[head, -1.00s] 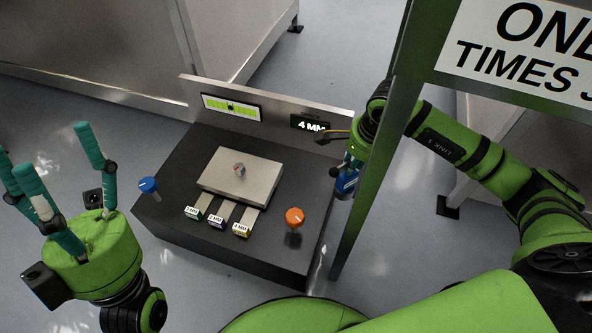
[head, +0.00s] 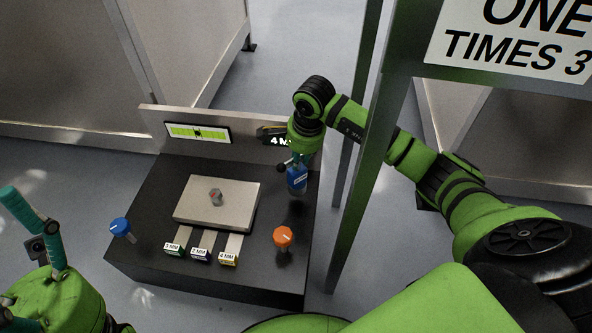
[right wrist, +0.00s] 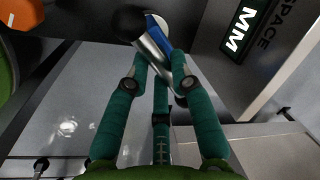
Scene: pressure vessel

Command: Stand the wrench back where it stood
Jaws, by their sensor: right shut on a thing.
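The wrench (head: 297,178), a blue body with a pale label, is in my right gripper (head: 299,160) over the back right corner of the dark bench (head: 150,190). It looks roughly upright. In the right wrist view the teal fingers close around the wrench (right wrist: 155,38), which shows blue and silver parts and a black round end. The fingers hide part of it. I cannot tell whether its lower end touches the bench top. My left gripper (head: 35,235) is at the left edge, partly cut off, its fingers spread and empty, away from the bench.
A pale plate (head: 240,197) with a small grey-red fitting lies mid-bench, with several MM tags in front. A blue knob (head: 121,228) and an orange knob (head: 283,238) flank it. A back panel (head: 220,150) carries displays. A green post (head: 355,215) stands close right of the bench.

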